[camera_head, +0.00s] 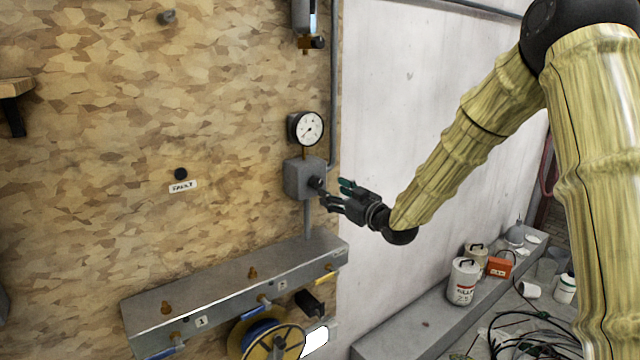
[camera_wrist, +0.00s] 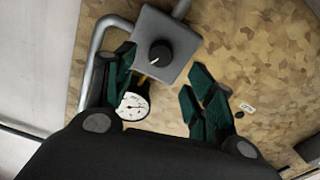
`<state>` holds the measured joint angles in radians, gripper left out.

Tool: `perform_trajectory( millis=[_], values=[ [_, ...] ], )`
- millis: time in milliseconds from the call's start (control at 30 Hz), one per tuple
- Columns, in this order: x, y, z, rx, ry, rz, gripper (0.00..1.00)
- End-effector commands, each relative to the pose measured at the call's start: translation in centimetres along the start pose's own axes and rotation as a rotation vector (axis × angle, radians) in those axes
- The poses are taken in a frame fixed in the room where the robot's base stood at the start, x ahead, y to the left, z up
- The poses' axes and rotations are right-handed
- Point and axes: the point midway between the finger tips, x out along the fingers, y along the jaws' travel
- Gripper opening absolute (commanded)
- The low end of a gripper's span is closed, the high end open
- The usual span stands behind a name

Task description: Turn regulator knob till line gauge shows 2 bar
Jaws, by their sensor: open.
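The regulator is a grey box (camera_head: 304,178) on the wooden board, with a black knob (camera_head: 315,184) on its front. The round white line gauge (camera_head: 306,129) sits just above the box; its needle shows, but the figures are too small to read. My gripper (camera_head: 334,194) is in front of the knob, a little to its right. In the wrist view the open, green-padded fingers (camera_wrist: 158,93) stand apart with nothing between them. The knob (camera_wrist: 160,54) with a white mark lies beyond the fingertips, apart from them. The gauge (camera_wrist: 133,106) is partly covered by the left finger.
A grey ledge (camera_head: 215,290) with numbered valves juts out below the regulator. A yellow hose reel (camera_head: 265,340) hangs under it. A grey pipe (camera_head: 333,90) runs up beside the gauge. Cans (camera_head: 464,281) and cables lie at the lower right. The board left of the regulator is mostly clear.

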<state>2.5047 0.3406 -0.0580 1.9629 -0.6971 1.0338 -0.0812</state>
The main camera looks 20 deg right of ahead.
Motion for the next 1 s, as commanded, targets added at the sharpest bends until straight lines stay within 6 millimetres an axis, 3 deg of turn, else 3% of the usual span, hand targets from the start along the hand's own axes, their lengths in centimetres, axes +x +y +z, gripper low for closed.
perform_trajectory(
  millis=[300, 500, 900, 933, 1000],
  values=[
    [4.6, 0.0, -0.2, 0.0, 0.0, 0.0, 0.54],
    [6.3, -0.1, -0.1, 0.0, 0.0, -0.001, 0.54],
    [6.9, -0.1, 0.1, 0.001, -0.001, 0.0, 0.54],
    [6.9, -0.1, 0.1, 0.001, -0.001, 0.0, 0.53],
    [6.9, -0.1, 0.1, 0.001, -0.001, 0.0, 0.4]
  ],
)
